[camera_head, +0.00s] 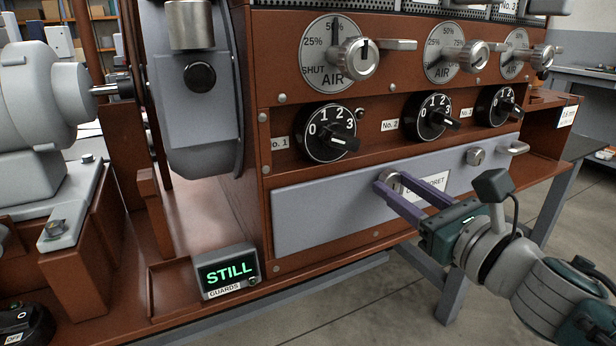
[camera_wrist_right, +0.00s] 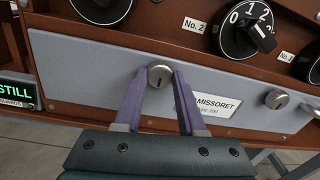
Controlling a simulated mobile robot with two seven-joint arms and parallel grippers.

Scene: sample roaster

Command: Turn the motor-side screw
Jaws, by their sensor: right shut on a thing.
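The long grey panel (camera_head: 320,212) is on the front of the brown roaster, below the dials. The motor-side screw (camera_wrist_right: 160,75) is a round slotted metal head near the middle of the panel, on the side toward the grey motor (camera_head: 40,100). My right gripper (camera_head: 388,183) reaches in from the right, its two purple fingers shut on this screw, one on each side. The slot looks near upright in the wrist view. The other screw (camera_head: 475,156) sits further right on the panel, untouched; it also shows in the wrist view (camera_wrist_right: 276,99). My left gripper is not in view.
Numbered dials (camera_head: 331,132) and air knobs (camera_head: 355,58) stick out above the panel. A sign reading STILL (camera_head: 228,271) stands at lower left. A white name plate (camera_head: 428,186) is beside the gripped screw, partly hidden by a finger. Open floor lies below right.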

